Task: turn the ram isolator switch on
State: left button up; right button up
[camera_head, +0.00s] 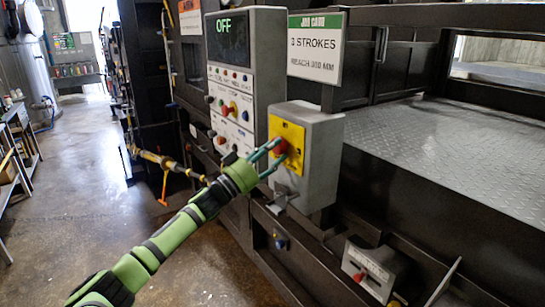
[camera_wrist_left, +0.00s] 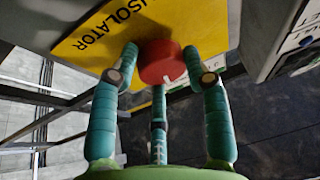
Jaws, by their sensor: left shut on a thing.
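The ram isolator switch is a red knob (camera_head: 281,147) on a yellow plate (camera_head: 291,132), fixed to the front of a grey box (camera_head: 323,150). In the left wrist view the red knob (camera_wrist_left: 162,63) shows a small white mark on its rim, and the yellow plate (camera_wrist_left: 200,20) reads "ISOLATOR". My left gripper (camera_head: 270,155) comes in from the lower left with its fingers closed around the knob; its teal fingers (camera_wrist_left: 160,80) sit on both sides of it, with a third below. My right gripper is not in view.
A control panel (camera_head: 243,50) with an "OFF" display and several buttons stands just left of the box. A job card sign (camera_head: 316,47) is above it. A metal bracket (camera_head: 283,195) sticks out below the plate. A small grey box with a red control (camera_head: 370,270) is low at the right. Floor (camera_head: 95,180) at left is open.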

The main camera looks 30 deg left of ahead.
pick_arm(q)
jog(key=shift+w+a+r+m+g+h+b, duration=0.15)
jog(key=shift+m+g+h+b, duration=0.85)
jog(key=shift+m, duration=2.55)
jog(key=shift+a+r+m+g+h+b, duration=0.25)
jog(key=shift+m+g+h+b, duration=0.75)
jog(key=shift+m, duration=2.5)
jog(key=shift+w+a+r+m+g+h+b, duration=0.15)
jog(key=shift+m+g+h+b, duration=0.3)
jog(key=shift+m+g+h, duration=2.1)
jog(key=m+t+y, duration=0.1)
jog(key=m+y, duration=0.1)
jog(key=shift+m+t+y, duration=0.25)
jog(key=shift+m+y, duration=0.05)
jog(key=shift+y, duration=0.05)
jog(key=o, duration=1.1)
jog(key=shift+c, duration=0.2)
jog(key=shift+o, duration=0.3)
jog(key=shift+s+d, duration=0.1)
jog(key=shift+f, duration=0.1)
jog(key=v, duration=1.2)
